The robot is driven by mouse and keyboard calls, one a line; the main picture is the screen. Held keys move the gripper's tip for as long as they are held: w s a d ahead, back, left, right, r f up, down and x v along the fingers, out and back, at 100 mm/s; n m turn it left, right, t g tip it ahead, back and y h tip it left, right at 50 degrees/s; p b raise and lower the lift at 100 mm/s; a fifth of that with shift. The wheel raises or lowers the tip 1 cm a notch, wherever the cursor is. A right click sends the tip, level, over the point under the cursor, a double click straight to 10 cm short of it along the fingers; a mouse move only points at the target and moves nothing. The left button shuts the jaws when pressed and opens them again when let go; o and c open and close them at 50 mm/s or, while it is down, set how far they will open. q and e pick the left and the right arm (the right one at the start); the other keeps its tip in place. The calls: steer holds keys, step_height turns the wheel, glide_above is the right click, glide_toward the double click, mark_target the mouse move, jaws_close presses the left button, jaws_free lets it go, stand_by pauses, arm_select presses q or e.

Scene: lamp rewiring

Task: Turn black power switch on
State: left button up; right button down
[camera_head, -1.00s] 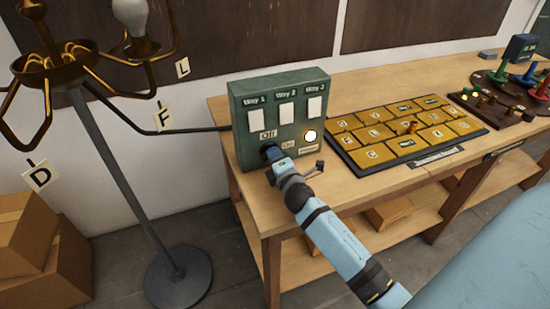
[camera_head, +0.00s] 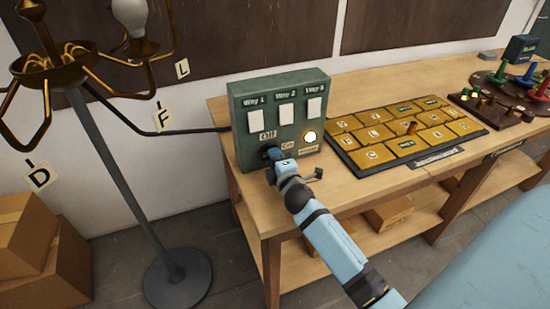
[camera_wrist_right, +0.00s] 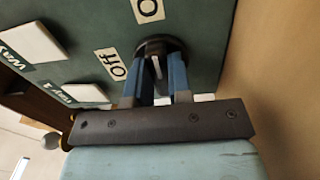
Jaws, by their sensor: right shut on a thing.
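The green switch box (camera_head: 243,110) stands on the left end of the workbench. Its black power switch (camera_wrist_right: 150,46) is a round knob low on the front face, beside the "Off" label (camera_wrist_right: 117,69); a second label is partly cut off at the top of the wrist view. My right gripper (camera_head: 270,156) is at the knob, its two blue fingers (camera_wrist_right: 163,66) shut on it from either side. A pale strip shows between the fingers. The fingers hide part of the knob, and I cannot tell its exact setting. My left gripper is not in view.
Three white Way switches (camera_head: 287,114) sit above the knob, and a round pale light (camera_head: 310,137) glows at its right. A board of yellow tiles (camera_head: 395,140) lies to the right. A brass lamp (camera_head: 75,60) stands at left, its cable (camera_head: 150,131) running to the box.

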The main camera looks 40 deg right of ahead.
steer(key=c, duration=1)
jaws_free()
steer(key=shift+c, duration=0.2)
steer(key=b+v, duration=0.1)
steer(key=v, duration=1.2)
steer(key=shift+f, duration=0.1)
steer(key=shift+s, duration=0.45)
